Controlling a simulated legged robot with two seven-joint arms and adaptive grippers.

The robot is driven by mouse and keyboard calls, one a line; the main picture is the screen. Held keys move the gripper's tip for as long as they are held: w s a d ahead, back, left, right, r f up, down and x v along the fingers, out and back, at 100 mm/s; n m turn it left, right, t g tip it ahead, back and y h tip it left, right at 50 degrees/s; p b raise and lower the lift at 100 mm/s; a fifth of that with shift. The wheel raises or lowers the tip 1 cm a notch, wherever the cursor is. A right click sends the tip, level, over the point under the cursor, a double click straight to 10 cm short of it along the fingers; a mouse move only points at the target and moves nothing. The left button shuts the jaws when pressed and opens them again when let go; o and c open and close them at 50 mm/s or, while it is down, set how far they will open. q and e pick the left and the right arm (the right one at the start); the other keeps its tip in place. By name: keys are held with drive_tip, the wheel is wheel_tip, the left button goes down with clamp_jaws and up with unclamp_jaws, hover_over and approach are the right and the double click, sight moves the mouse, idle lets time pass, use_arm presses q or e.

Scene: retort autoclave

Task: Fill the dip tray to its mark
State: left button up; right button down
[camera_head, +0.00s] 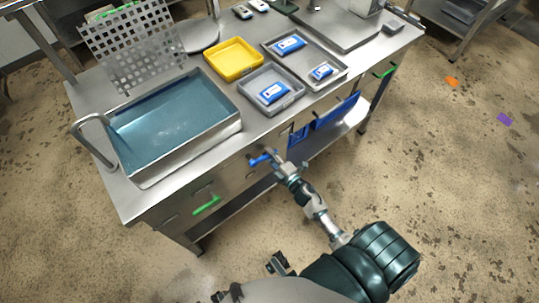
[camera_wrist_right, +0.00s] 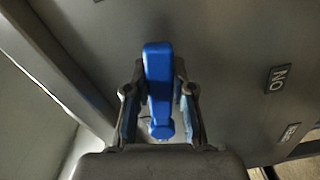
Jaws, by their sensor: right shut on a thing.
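The dip tray (camera_head: 185,125) is a large, deep steel basin at the left of the steel table, holding blue-tinted water. A bent metal spout (camera_head: 90,122) curves over its left rim. No fill mark can be made out, so I cannot tell the level against it. A blue lever (camera_head: 258,160) sticks out from the table's front panel, below and right of the tray. My right gripper (camera_head: 272,155) is shut on this lever. In the right wrist view the blue lever (camera_wrist_right: 158,85) stands between the two fingers of my right gripper (camera_wrist_right: 158,105).
A perforated rack (camera_head: 135,45) stands behind the tray. A yellow tray (camera_head: 233,72) and grey trays with blue-and-white packs (camera_head: 273,92) sit to its right. Green handles (camera_head: 206,205) and hanging blue items (camera_head: 337,112) line the table front. The floor before it is open.

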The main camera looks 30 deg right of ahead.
drive_tip(key=r+n, duration=0.1)
drive_tip(key=r+n+p, duration=0.1)
drive_tip(key=shift+d+n, duration=0.15)
drive_tip(key=shift+n, duration=0.25)
drive_tip(key=shift+n+p, duration=0.3)
drive_tip(key=shift+n, duration=0.1)
use_arm(q)
drive_tip(key=x, duration=0.5)
drive_tip(key=shift+d+f, duration=0.1)
drive_tip(key=shift+f, duration=0.3)
use_arm(e)
drive_tip(key=c, duration=1)
unclamp_jaws()
drive_tip(key=shift+o, duration=0.2)
drive_tip(key=shift+s, duration=0.1)
drive_tip(key=s+d, duration=0.1)
drive_tip(key=s, duration=1)
drive_tip(key=shift+s, duration=0.4)
drive_tip(key=shift+f, duration=0.1)
